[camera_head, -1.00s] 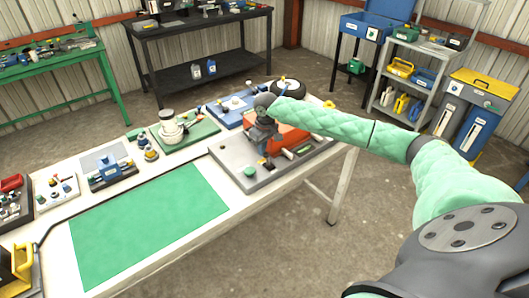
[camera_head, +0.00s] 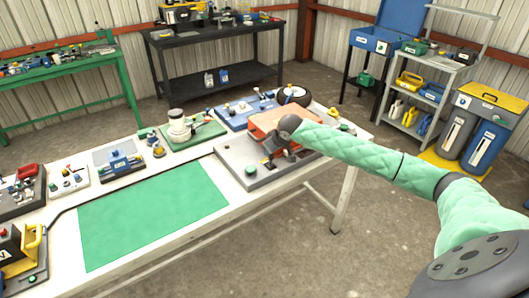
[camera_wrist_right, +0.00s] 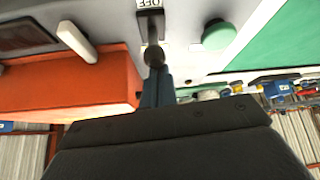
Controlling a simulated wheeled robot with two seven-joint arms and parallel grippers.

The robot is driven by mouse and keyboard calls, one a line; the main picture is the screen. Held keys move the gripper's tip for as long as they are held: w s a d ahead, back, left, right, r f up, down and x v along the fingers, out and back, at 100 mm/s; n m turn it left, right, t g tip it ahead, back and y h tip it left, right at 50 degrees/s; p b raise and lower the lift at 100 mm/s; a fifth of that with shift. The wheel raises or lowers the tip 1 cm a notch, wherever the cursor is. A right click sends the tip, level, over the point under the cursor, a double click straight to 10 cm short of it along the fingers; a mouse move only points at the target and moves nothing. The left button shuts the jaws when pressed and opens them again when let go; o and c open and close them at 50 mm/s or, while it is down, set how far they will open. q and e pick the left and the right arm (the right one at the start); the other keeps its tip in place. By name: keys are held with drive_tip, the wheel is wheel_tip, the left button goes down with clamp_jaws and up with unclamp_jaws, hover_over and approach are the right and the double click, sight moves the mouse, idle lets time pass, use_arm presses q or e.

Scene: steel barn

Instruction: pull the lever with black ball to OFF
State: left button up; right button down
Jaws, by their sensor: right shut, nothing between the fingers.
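The lever with the black ball (camera_wrist_right: 154,56) stands in a slot of the grey panel in the right wrist view, with the OFF label (camera_wrist_right: 149,3) at the slot's far end, at the picture's top edge. My right gripper (camera_wrist_right: 157,84) is shut and empty, its fingertips right at the ball; I cannot tell whether they touch. In the head view my right gripper (camera_head: 268,151) is over the grey base plate (camera_head: 232,165), in front of the orange machine (camera_head: 268,121); the lever is not clear there. My left gripper is not in view.
A green button (camera_wrist_right: 218,34) is right of the lever, and a white handle (camera_wrist_right: 77,42) is left of it beside the orange housing. On the white table, a green mat (camera_head: 150,215) lies clear, and a green board with a white device (camera_head: 180,127) stands behind.

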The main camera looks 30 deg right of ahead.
drive_tip(key=shift+s+t, duration=0.1)
drive_tip(key=shift+t, duration=0.2)
drive_tip(key=shift+s+r, duration=0.15)
drive_tip(key=shift+r+p, duration=0.2)
drive_tip(key=shift+p, duration=0.25)
drive_tip(key=shift+r+p, duration=0.55)
